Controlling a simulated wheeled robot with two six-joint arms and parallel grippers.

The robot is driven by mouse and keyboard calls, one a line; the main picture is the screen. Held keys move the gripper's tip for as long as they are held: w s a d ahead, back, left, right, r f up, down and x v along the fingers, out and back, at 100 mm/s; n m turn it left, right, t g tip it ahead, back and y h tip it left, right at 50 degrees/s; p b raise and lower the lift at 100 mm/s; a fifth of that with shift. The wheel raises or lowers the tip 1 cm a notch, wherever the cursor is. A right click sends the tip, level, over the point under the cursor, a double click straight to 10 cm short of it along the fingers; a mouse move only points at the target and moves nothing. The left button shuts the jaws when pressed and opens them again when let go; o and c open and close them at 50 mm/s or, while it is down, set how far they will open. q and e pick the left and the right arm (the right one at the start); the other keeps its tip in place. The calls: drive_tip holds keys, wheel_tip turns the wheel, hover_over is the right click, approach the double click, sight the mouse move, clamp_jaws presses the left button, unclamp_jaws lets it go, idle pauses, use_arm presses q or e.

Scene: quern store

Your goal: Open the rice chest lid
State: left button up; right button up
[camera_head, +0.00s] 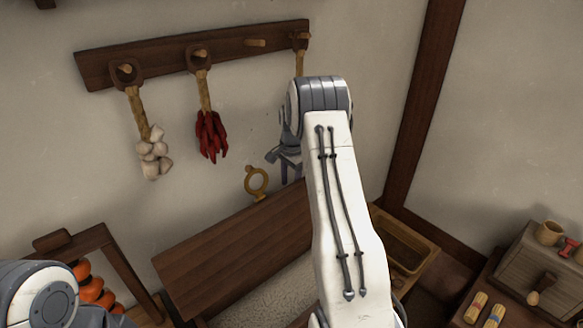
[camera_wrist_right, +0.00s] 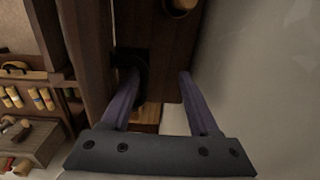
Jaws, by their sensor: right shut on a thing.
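The rice chest lid (camera_head: 225,265) is a dark brown board in the middle of the head view. It stands tilted up, and a pale grainy surface that looks like rice (camera_head: 265,295) shows below its lower edge. A brass ring (camera_head: 257,182) stands at its upper edge. My right gripper (camera_head: 287,172) is at the right end of that upper edge, partly hidden by my right arm. In the right wrist view its purple fingers (camera_wrist_right: 160,98) straddle dark wood, shut on the lid. The exact contact is dark. My left gripper is out of view.
A peg rail (camera_head: 225,50) with garlic (camera_head: 153,155) and red chillies (camera_head: 210,135) hangs on the wall behind. A rack with orange fruit (camera_head: 90,285) stands left. An empty-looking wooden tray (camera_head: 425,245) and a small chest (camera_head: 530,265) stand right.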

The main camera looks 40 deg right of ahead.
wheel_tip(320, 180, up, 10)
drive_tip(key=b, duration=0.2)
drive_tip(key=shift+s+r, duration=0.15)
drive_tip(key=shift+r, duration=0.1)
